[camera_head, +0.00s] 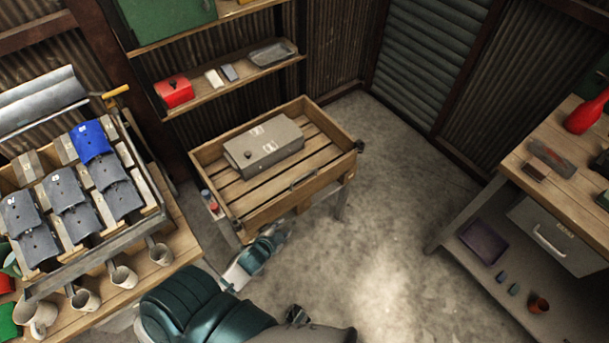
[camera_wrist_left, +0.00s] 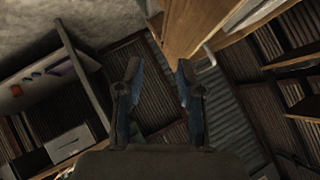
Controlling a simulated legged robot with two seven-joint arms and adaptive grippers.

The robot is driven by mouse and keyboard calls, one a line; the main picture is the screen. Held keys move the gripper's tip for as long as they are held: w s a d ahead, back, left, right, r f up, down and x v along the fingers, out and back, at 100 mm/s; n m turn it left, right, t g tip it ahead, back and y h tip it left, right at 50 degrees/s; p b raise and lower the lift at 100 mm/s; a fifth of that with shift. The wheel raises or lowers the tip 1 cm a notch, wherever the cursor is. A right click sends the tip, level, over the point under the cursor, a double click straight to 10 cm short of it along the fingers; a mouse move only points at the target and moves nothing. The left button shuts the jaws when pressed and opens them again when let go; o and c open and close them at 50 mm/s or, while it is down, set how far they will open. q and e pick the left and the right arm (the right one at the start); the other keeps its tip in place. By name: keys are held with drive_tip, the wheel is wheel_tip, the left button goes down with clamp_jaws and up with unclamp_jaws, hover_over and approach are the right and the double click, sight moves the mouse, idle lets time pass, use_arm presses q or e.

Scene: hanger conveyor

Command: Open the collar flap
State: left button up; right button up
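The wooden collar (camera_head: 203,178) is a slatted box on a stand in the middle of the head view. A grey case (camera_head: 265,146) with labels lies inside. My left gripper (camera_head: 277,237) is low beside the front end of that wall, partly hard to make out.
A shelf (camera_head: 235,87) runs behind the collar. A workbench (camera_head: 515,152) stands at the right. The concrete floor (camera_head: 400,220) between them is clear.

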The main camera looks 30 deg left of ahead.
use_arm(q)
drive_tip(key=w+a+r+m+t+h, duration=0.2)
drive_tip(key=w+a+r+m+t, duration=0.2)
drive_tip(key=w+a+m+t, duration=0.15)
drive_tip(key=b, duration=0.2)
approach(305, 175)
drive_tip(key=w, duration=0.3)
drive_tip(key=w+f, duration=0.1)
drive_tip(key=w, duration=0.2)
drive_tip(key=w+f, duration=0.1)
drive_tip(key=w, duration=0.2)
drive_tip(key=shift+d+f, duration=0.2)
drive_tip(key=shift+w+f, duration=0.1)
drive_tip(key=shift+w, duration=0.6)
use_arm(e)
drive_tip(key=w+r, duration=0.4)
drive_tip(key=shift+w+a, duration=0.2)
drive_tip(key=shift+w, duration=0.15)
use_arm(q)
clamp_jaws()
